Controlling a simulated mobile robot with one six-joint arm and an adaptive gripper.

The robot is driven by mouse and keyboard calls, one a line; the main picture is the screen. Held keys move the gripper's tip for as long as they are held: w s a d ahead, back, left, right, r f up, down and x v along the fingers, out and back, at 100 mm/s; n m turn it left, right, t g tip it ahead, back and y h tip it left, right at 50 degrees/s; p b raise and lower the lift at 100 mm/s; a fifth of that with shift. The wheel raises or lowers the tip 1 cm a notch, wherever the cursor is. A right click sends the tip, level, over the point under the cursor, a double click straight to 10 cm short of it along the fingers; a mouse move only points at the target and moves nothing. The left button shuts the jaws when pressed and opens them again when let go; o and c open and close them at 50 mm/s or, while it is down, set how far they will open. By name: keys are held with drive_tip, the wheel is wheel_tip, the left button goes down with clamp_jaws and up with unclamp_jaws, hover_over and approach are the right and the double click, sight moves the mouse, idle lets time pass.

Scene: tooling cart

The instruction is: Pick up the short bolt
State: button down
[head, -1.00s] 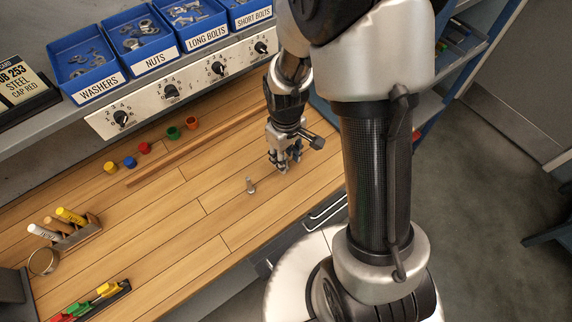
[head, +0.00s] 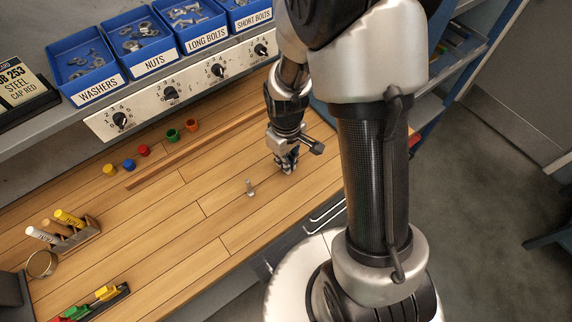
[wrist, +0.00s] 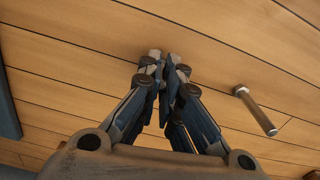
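A small grey metal bolt (head: 250,188) stands on the wooden worktop, its wider head down and its shank up. In the wrist view the bolt (wrist: 256,110) is to the right of my fingers, clear of them. My gripper (head: 287,169) is low over the worktop, to the right of and slightly beyond the bolt in the head view. In the wrist view the fingertips of my gripper (wrist: 163,57) are together, with nothing visible between them.
Blue bins of washers (head: 83,64), nuts, long bolts and short bolts (head: 247,12) line the back shelf. Coloured caps (head: 144,150) lie below the knob panel. A marker rack (head: 84,234) stands at left. The worktop around the bolt is clear.

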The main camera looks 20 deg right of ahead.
idle(0.3)
wheel_tip(320, 180, up, 20)
drive_tip(key=p, duration=0.6)
idle(0.7)
